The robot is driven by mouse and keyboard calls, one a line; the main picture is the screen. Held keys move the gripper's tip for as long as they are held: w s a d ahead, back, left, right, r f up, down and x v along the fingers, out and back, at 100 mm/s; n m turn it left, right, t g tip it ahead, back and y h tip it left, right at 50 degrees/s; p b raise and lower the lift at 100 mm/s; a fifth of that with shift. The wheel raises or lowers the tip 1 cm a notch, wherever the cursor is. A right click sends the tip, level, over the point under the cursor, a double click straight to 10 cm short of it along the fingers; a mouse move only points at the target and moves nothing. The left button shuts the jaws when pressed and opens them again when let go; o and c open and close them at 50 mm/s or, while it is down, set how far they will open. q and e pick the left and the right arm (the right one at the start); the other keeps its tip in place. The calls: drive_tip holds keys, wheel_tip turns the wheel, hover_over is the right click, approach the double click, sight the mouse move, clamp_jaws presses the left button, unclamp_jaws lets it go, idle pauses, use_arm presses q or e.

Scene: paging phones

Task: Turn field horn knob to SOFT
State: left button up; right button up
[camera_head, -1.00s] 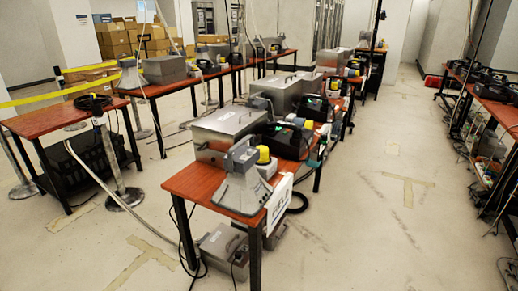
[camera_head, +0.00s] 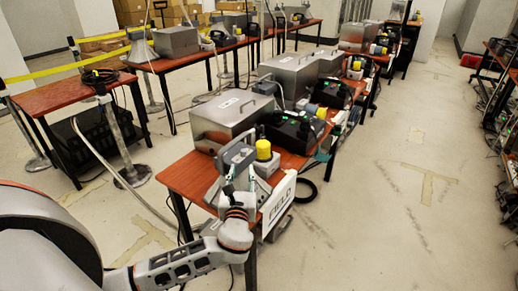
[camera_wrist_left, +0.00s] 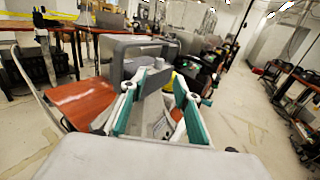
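The grey field horn (camera_head: 238,160) stands at the near end of the red-brown table (camera_head: 188,172). Its upper part and handle also show in the wrist view (camera_wrist_left: 118,50). My left gripper (camera_head: 240,178) is in front of the horn in the head view and covers much of its flared body. In the wrist view, the teal finger pads of my left gripper (camera_wrist_left: 168,88) are spread apart, with part of the horn beyond and between them. I cannot tell whether they touch it. I cannot make out the knob or its setting. My right gripper is not in view.
A white FIELD sign (camera_head: 279,200) hangs at the table's near right edge. A yellow-capped device (camera_head: 264,150) stands close beside the horn, with a large metal box (camera_head: 232,118) behind it. A side table (camera_head: 70,95) stands left. The floor at right is open.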

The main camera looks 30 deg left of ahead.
sight(243, 155)
use_arm(q)
drive_tip(key=x, duration=1.1)
drive_tip(key=shift+a, duration=0.15)
clamp_jaws()
